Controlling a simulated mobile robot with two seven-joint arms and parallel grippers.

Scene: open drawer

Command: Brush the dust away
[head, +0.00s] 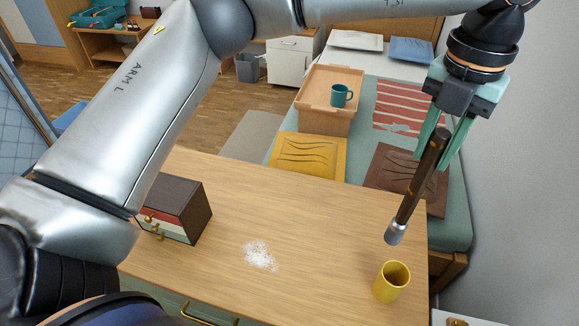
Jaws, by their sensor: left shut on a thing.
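A patch of white dust (260,255) lies on the wooden top of the drawer cabinet (310,225). My left gripper (441,150) is shut on a brush (417,187) with a dark brown handle, a metal band and a pale grey tip. The brush is tilted, its tip pointing down and to the left. It appears held above the right part of the top, near the yellow cup (391,281) and well to the right of the dust. My right gripper does not show.
A small dark box with drawers (178,208) stands on the left of the top. The yellow cup stands near the right edge. The middle of the top around the dust is clear. Behind is a bed with cushions and a wooden tray (318,113) holding a teal mug (341,95).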

